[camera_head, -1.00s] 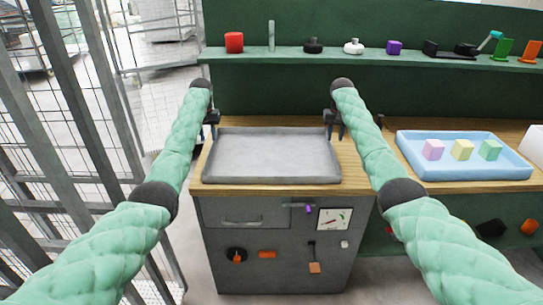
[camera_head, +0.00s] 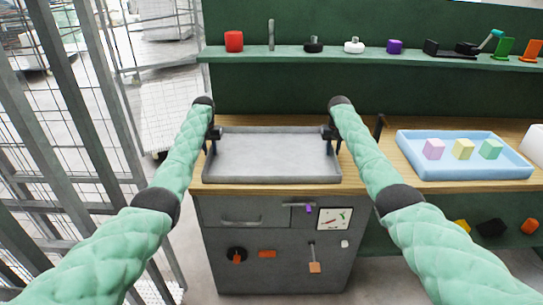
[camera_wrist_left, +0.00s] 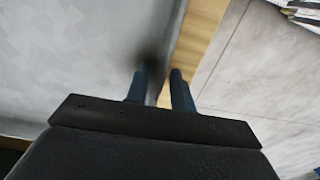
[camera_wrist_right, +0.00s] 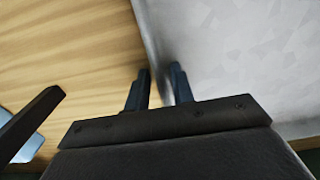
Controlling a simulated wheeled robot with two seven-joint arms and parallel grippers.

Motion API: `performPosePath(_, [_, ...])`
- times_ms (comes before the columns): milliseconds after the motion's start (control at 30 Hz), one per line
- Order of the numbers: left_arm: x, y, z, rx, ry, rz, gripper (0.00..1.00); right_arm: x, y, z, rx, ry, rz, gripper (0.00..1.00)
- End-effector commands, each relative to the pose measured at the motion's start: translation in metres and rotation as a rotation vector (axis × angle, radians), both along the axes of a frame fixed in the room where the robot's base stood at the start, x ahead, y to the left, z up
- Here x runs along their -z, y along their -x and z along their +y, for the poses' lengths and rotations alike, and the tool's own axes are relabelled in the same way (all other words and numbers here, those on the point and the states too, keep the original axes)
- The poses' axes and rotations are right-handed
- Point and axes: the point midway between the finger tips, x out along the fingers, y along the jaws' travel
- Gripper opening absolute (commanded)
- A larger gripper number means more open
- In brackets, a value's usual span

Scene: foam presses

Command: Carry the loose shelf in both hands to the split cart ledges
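The loose shelf looks like a shallow grey tray (camera_head: 272,179) with a raised rim, lying flat on the wooden counter. My left gripper (camera_head: 213,140) is at its left rim, and my right gripper (camera_head: 332,138) is at its right rim. In the left wrist view the fingers (camera_wrist_left: 160,84) stand apart on either side of the rim, with a gap still visible. In the right wrist view the fingers (camera_wrist_right: 160,80) also straddle the rim, slightly apart. The split cart ledges are not visible in any view.
A blue tray (camera_head: 465,172) with three pastel blocks stands on the counter to the right. A green shelf (camera_head: 370,58) with small objects runs behind. Grey cabinet (camera_head: 275,275) below carries handles and hanging items. Metal mesh fencing (camera_head: 75,110) stands at the left.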

Motion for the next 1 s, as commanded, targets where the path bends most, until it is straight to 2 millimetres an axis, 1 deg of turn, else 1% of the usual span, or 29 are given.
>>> performPosePath(33, [0.0001,0.0000,0.0000,0.000,0.000,0.000,0.13,0.0001,0.0000,0.0000,0.000,0.000,0.000,0.13])
performPosePath(100, [0.0001,0.0000,0.0000,0.000,0.000,0.000,0.00,0.0001,0.0000,0.0001,0.000,0.000,0.000,0.00])
performPosePath(1000, [0.0005,0.0002,0.0000,0.000,0.000,0.000,0.00,0.0003,0.0001,0.0000,0.000,0.000,0.000,0.00])
